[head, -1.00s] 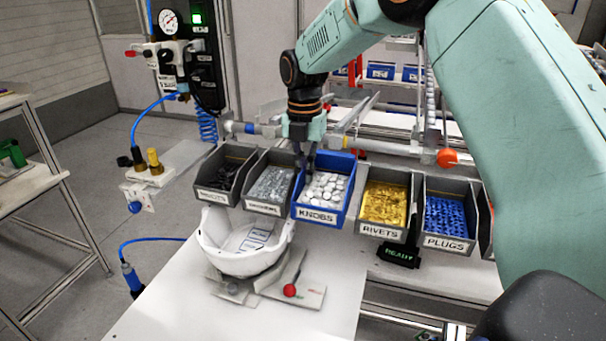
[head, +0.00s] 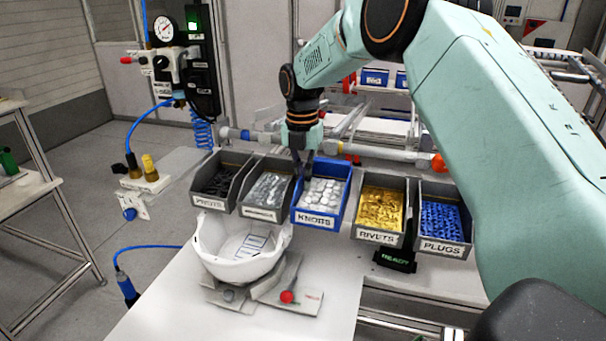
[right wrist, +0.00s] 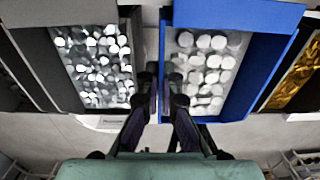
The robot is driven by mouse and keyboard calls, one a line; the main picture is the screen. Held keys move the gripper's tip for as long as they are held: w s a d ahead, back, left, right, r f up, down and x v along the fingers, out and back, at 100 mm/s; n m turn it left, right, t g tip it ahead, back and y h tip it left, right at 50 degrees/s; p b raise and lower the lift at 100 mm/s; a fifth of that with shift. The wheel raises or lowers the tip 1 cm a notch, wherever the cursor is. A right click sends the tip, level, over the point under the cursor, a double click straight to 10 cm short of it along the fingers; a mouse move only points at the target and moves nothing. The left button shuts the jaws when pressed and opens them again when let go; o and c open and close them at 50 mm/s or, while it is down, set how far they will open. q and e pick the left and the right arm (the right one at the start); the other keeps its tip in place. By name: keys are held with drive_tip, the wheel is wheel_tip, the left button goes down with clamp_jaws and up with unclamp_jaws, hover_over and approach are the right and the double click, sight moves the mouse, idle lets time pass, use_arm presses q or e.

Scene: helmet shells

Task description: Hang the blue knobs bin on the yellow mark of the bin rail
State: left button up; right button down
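The blue knobs bin (head: 318,220), full of pale round knobs, stands in the row between the grey bin of washer-like parts (head: 262,214) and the rivets bin (head: 376,237). My right gripper (head: 302,170) points down at its left wall. In the right wrist view the blue bin (right wrist: 272,60) shows with one finger inside it and the other in the gap beside the grey bin. The fingers (right wrist: 162,95) are close together and look shut on that wall. The bin rail (head: 390,154) runs behind the bins, partly hidden by my arm. I cannot make out a yellow mark. My left gripper is out of view.
The plugs bin (head: 445,247) stands at the right of the row, a dark-filled bin (head: 213,203) at the left. A white helmet shell (head: 238,262) sits on a fixture in front. The white table (head: 190,310) is clear at front left.

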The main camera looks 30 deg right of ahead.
drive_tip(key=shift+d+f, duration=0.2)
drive_tip(key=c, duration=1.8)
unclamp_jaws()
drive_tip(key=shift+a, duration=0.15)
drive_tip(key=o, duration=0.4)
drive_tip(key=shift+s, duration=0.1)
drive_tip(key=shift+c, duration=0.2)
drive_tip(key=shift+r, duration=0.1)
wheel_tip(320, 180, up, 12)
